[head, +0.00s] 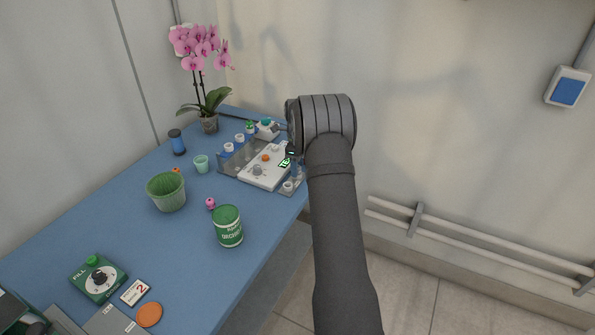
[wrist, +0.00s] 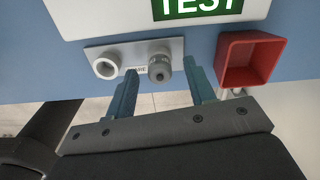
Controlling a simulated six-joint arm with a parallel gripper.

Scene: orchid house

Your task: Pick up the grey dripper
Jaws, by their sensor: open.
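The grey dripper (wrist: 159,68) is a small ribbed grey cylinder with a paler tip, seated in the right-hand place of a light grey plate (wrist: 131,54) in the wrist view. My gripper (wrist: 162,88) is open, with one teal finger on each side of the dripper in the picture, the left finger lower left and the right finger at its right. Whether the fingers are level with it in depth I cannot tell. A label on the plate is partly hidden. In the head view my arm hides most of the gripper, and I cannot make out the dripper there.
A white ring-shaped socket (wrist: 106,65) is left of the dripper. A red square cup (wrist: 250,60) stands close right of the right finger. A white panel with a green TEST display (wrist: 198,8) lies beyond. A green can (head: 228,227) and pot (head: 166,193) stand on the blue table (head: 120,225).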

